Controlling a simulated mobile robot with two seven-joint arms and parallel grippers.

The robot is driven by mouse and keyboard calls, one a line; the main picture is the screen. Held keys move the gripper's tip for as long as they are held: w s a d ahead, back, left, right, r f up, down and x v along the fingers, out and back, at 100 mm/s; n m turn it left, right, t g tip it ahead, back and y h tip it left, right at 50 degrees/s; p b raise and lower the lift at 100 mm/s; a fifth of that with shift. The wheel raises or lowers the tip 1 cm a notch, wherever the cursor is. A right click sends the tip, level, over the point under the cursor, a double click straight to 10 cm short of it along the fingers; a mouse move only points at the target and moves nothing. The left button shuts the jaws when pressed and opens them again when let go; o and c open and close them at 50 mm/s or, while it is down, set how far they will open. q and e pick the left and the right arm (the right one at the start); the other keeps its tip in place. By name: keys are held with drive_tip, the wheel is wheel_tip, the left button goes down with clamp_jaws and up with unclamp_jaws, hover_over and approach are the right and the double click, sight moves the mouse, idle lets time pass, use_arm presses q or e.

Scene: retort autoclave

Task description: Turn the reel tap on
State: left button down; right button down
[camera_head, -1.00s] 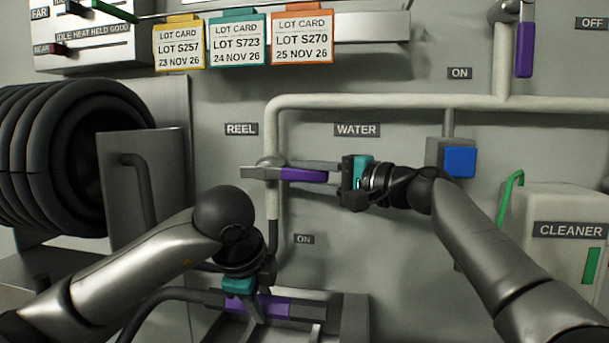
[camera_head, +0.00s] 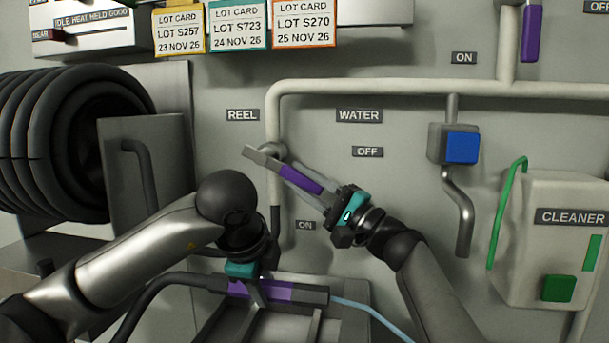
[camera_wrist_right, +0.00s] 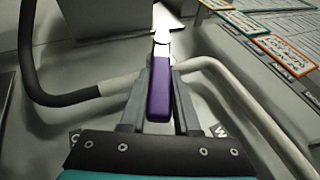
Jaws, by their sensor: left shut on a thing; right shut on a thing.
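The reel tap has a lever with a purple grip (camera_head: 301,180) on the pale pipe below the REEL label (camera_head: 242,115). The lever slants down to the right, between the OFF label (camera_head: 367,152) and the lower ON label (camera_head: 306,225). My right gripper (camera_head: 326,203) is shut on the lever's lower right end. In the right wrist view the purple grip (camera_wrist_right: 160,90) lies between the two fingers. My left gripper (camera_head: 257,289) is shut on a purple-banded hose nozzle (camera_head: 285,291) low in front. A light-blue streak (camera_head: 368,306) runs from its right end.
A black hose reel (camera_head: 60,140) stands at the left. A blue-faced box (camera_head: 461,147) and a CLEANER container (camera_head: 545,250) are at the right. Lot cards (camera_head: 238,25) hang above. The wall between the right arm and the cleaner is partly clear.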

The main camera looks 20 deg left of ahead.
drive_tip(key=shift+a+f+m+t+y, duration=0.25)
drive_tip(key=shift+f+m+t+y, duration=0.05)
idle(0.5)
drive_tip(key=c, duration=0.6)
unclamp_jaws()
drive_tip(key=shift+c, duration=0.2)
drive_tip(key=shift+d, duration=0.15)
drive_tip(key=shift+v, duration=0.9)
drive_tip(key=v, duration=1)
drive_tip(key=shift+c, duration=0.2)
